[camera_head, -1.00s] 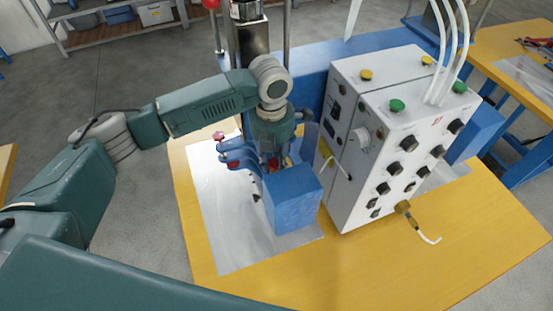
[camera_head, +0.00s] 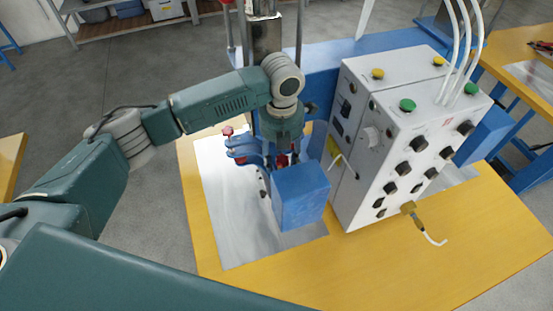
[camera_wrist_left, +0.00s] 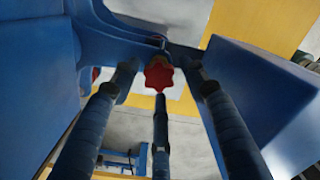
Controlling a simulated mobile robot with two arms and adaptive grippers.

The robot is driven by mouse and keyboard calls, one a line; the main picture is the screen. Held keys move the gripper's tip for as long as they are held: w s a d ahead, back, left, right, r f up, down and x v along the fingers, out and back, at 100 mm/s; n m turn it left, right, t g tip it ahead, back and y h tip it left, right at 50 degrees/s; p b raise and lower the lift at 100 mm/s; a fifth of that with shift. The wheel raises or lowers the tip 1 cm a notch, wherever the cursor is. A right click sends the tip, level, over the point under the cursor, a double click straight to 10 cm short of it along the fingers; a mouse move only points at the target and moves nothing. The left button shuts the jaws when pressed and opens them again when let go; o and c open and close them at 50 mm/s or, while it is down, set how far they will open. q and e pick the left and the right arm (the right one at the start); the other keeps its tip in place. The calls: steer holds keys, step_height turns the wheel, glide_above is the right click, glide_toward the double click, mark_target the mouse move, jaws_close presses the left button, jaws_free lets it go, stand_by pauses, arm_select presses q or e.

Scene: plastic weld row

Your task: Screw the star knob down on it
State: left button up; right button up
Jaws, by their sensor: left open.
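The red star knob (camera_wrist_left: 158,75) shows in the left wrist view, under the blue clamp part of the press (camera_wrist_left: 110,35). My left gripper (camera_wrist_left: 161,80) is open, with its three dark fingers spread around the knob. I cannot tell whether any finger touches it. In the head view, my left gripper (camera_head: 282,150) points down behind the blue block (camera_head: 301,197), which hides part of its fingers. A small bit of red shows between the fingers there. My right gripper is not in view.
Another red knob (camera_head: 228,131) sits on the blue bracket (camera_head: 243,150) left of the gripper. The white control box (camera_head: 400,145) stands close on the right. A metal sheet (camera_head: 228,220) lies on the yellow table (camera_head: 400,265), whose front part is clear.

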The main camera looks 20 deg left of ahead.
arm_select(q)
steer(key=n, duration=0.6)
steer(key=shift+w+d+r, duration=0.1)
steer(key=shift+w+d, duration=0.15)
steer(key=shift+d, duration=0.15)
steer(key=n, duration=0.3)
steer(key=shift+w+d, duration=0.25)
steer(key=shift+d, duration=0.05)
steer(key=shift+d+n, duration=0.25)
steer(key=shift+n, duration=0.15)
steer(key=shift+w+a+r, duration=0.1)
